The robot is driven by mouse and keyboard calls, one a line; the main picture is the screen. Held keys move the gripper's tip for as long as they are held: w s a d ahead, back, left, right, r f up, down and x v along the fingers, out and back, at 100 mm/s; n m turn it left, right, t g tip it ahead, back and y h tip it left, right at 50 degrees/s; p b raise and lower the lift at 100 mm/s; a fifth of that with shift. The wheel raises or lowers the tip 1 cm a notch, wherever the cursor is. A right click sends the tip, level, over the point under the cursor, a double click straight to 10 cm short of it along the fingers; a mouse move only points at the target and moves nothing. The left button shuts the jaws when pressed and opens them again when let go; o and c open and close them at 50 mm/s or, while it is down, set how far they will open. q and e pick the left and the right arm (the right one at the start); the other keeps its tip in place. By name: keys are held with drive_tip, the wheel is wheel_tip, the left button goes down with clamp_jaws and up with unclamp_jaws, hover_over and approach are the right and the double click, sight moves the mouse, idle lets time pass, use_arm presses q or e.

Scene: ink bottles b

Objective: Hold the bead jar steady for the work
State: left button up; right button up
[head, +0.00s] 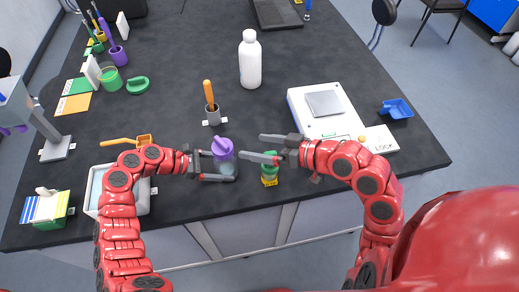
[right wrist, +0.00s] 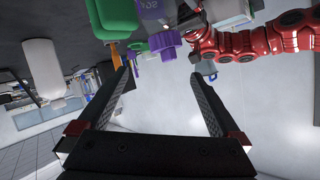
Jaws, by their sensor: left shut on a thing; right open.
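A small jar with a purple lid (head: 223,147) and a pale grey body (head: 228,169) stands near the table's front edge. I take it for the bead jar, though its contents cannot be made out. My left gripper (head: 220,167) is shut on its body from the left. My right gripper (head: 251,147) is open and empty, to the right of the jar and apart from it. In the right wrist view, the purple lid (right wrist: 163,42) shows beyond my open right fingers (right wrist: 162,77).
A green-capped bottle (head: 270,166) stands just under my right gripper. A grey pot with an orange-handled tool (head: 212,115), a white bottle (head: 250,62) and a white scale (head: 325,118) stand behind. A white tray (head: 146,200) is at left. The table's centre is mostly clear.

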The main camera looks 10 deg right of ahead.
sight(223, 147)
drive_tip(key=w+a+f+n, duration=0.1)
drive_tip(key=a, duration=0.2)
drive_tip(key=w+a+f+n, duration=0.1)
drive_tip(key=w+a+f, duration=0.1)
drive_tip(key=a, duration=0.1)
drive_tip(key=w+a+f+n, duration=0.2)
drive_tip(key=a, duration=0.1)
drive_tip(key=shift+w+a, duration=0.15)
drive_tip(key=shift+w, duration=0.1)
idle(0.4)
drive_tip(key=c, duration=1.3)
drive_tip(key=o, duration=1.3)
drive_tip(key=v, duration=1.2)
drive_tip(key=shift+w, duration=0.15)
